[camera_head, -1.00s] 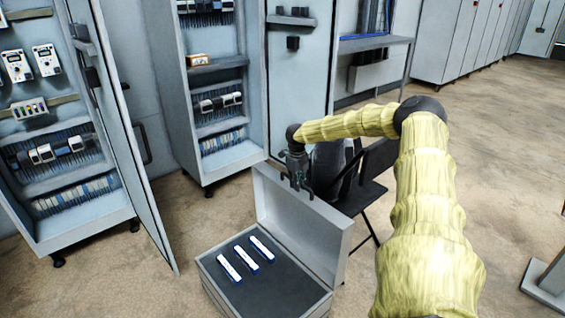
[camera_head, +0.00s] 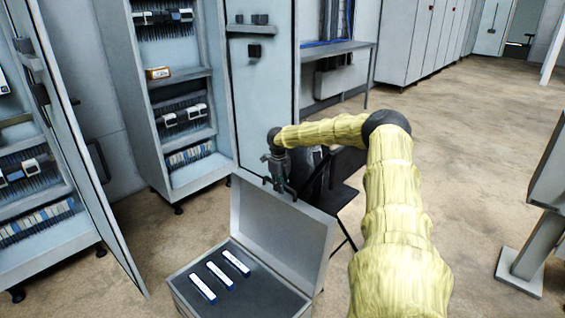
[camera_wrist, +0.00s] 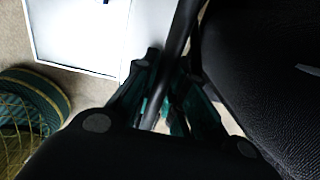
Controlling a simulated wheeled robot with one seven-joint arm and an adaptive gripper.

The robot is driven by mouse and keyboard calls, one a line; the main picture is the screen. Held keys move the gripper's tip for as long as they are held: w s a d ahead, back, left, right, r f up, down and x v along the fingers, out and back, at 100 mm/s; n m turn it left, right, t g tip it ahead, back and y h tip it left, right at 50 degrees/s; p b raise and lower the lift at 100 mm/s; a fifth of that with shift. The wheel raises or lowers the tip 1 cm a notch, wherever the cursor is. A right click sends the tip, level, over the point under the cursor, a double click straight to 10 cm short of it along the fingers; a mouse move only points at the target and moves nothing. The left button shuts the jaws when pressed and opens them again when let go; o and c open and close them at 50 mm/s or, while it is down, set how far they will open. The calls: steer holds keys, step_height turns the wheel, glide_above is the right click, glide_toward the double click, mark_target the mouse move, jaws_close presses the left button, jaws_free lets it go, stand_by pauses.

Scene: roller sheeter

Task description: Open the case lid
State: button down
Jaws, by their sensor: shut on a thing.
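The grey case (camera_head: 295,308) stands open on the floor at the bottom of the head view. Its lid (camera_head: 285,235) is raised, standing roughly upright at the back of the case. My gripper (camera_head: 281,190) is at the lid's top edge, pointing down. The contact itself is dark and partly hidden.
Several white-and-blue modules (camera_head: 220,276) lie in the case. A dark chair (camera_head: 335,195) stands close behind the lid. Open cabinets (camera_head: 180,130) stand at the left and back. A grey stand (camera_head: 520,270) is at the right. Open floor lies between.

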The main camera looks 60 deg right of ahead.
steer(key=c, duration=1.5)
jaws_free()
steer(key=shift+w+a+r, duration=0.1)
steer(key=shift+w, duration=0.2)
steer(key=shift+o, duration=0.2)
steer(key=shift+s, duration=0.15)
steer(key=shift+r, duration=0.1)
step_height(320, 180, up, 12)
steer(key=shift+a, duration=0.2)
steer(key=shift+d, duration=0.15)
